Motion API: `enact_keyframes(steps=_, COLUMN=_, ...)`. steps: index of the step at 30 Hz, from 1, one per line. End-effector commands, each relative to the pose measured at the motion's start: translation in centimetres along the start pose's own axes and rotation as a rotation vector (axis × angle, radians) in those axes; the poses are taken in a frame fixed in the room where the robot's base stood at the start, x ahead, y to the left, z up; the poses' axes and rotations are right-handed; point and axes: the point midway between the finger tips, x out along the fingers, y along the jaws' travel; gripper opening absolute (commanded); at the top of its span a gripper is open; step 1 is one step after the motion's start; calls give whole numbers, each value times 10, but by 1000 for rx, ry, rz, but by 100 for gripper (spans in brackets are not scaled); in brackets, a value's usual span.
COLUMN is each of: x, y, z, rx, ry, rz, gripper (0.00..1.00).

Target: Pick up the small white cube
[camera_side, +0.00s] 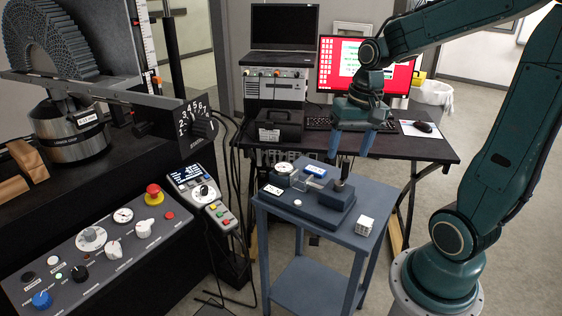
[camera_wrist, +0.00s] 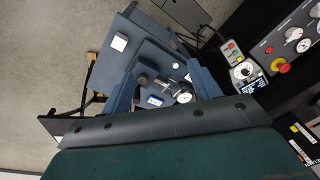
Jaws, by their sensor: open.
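The small white cube (camera_side: 364,226) sits on the near right corner of the blue-grey cart top (camera_side: 335,236), with lattice-like marks on its side. In the wrist view the cube (camera_wrist: 119,42) lies beyond the fingertips, up and to the left. My gripper (camera_side: 351,150) is open and empty, its fingers pointing down above the back of the cart, higher than the cube and behind it. In the wrist view both fingers of my gripper (camera_wrist: 160,80) are spread apart, with nothing between them in contact.
A dark stepped block with an upright post (camera_side: 342,178) stands on the cart below my gripper. A round dial gauge (camera_side: 284,168), a blue-and-white item (camera_side: 314,171) and a small white item (camera_side: 273,190) are nearby. A control panel (camera_side: 105,245) stands left, a desk (camera_side: 410,145) behind.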

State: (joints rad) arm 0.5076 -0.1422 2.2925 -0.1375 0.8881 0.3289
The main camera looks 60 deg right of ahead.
Motion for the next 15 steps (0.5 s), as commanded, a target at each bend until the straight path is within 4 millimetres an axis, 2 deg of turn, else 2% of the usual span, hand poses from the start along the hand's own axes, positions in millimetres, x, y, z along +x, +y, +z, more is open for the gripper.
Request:
enact_keyframes(steps=6, x=31, y=33, z=-28, rx=213, ry=-100, rz=8, gripper=62)
enact_keyframes(steps=15, x=78, y=86, z=-52, rx=499, ry=-230, rz=0, gripper=62)
